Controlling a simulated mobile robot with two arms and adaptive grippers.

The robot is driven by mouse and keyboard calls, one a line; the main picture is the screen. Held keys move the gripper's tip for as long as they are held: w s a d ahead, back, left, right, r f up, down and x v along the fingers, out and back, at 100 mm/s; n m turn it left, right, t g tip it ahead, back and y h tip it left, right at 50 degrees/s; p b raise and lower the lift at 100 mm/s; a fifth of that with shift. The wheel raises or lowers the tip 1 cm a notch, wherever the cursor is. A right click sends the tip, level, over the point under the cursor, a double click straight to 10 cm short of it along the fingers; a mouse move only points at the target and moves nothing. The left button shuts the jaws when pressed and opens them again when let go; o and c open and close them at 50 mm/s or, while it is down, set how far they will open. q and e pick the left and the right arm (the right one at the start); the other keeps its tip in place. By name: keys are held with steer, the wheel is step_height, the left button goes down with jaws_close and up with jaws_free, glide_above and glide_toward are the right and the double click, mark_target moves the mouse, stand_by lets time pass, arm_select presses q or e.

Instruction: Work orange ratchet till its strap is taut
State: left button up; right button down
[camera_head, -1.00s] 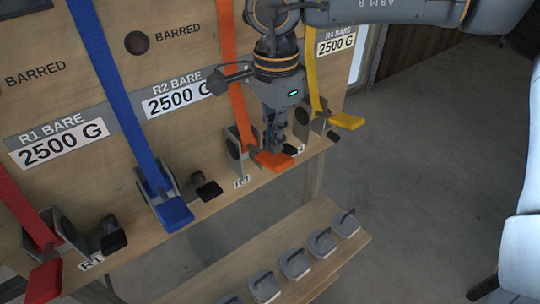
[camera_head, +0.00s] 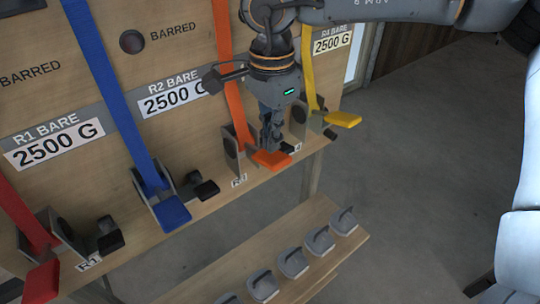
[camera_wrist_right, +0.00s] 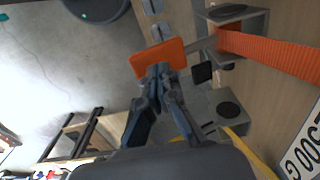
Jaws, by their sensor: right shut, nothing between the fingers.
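The orange ratchet has an orange handle pad (camera_head: 272,159) low at the front edge of the wooden shelf, below its grey bracket (camera_head: 233,152). The orange strap (camera_head: 228,70) runs up the board from it and looks straight. My right gripper (camera_head: 270,140) points down at the handle, with its fingers shut and nothing between them. In the right wrist view the shut fingertips (camera_wrist_right: 158,72) overlap the lower edge of the orange handle pad (camera_wrist_right: 157,57); whether they touch it I cannot tell. The orange strap also shows in the right wrist view (camera_wrist_right: 275,55). My left gripper is not in view.
Red (camera_head: 42,282), blue (camera_head: 171,213) and yellow (camera_head: 342,119) ratchet handles sit along the same shelf. The yellow one is close to the right of my gripper. Several grey weights (camera_head: 292,263) stand on a lower shelf (camera_head: 325,272). Open floor lies to the right.

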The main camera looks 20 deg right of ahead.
mark_target(274, 156)
steer(key=shift+s+d+f+b, duration=0.1)
steer(key=shift+s+f+b, duration=0.05)
steer(key=shift+f+b, duration=1.45)
steer(key=shift+s+f+b, duration=0.15)
steer(key=shift+f+b, duration=1.15)
steer(key=shift+f, duration=0.45)
step_height(274, 156, down, 2)
steer(key=shift+f+b, duration=0.1)
steer(key=shift+b, duration=0.9)
steer(key=r+p, duration=0.3)
steer(key=r, duration=0.2)
steer(key=r+p, duration=0.2)
steer(key=r, duration=0.1)
steer(key=shift+w+r+p, duration=0.1)
steer(key=shift+w+p, duration=0.2)
steer(key=shift+p, duration=0.05)
steer(key=shift+r, duration=0.4)
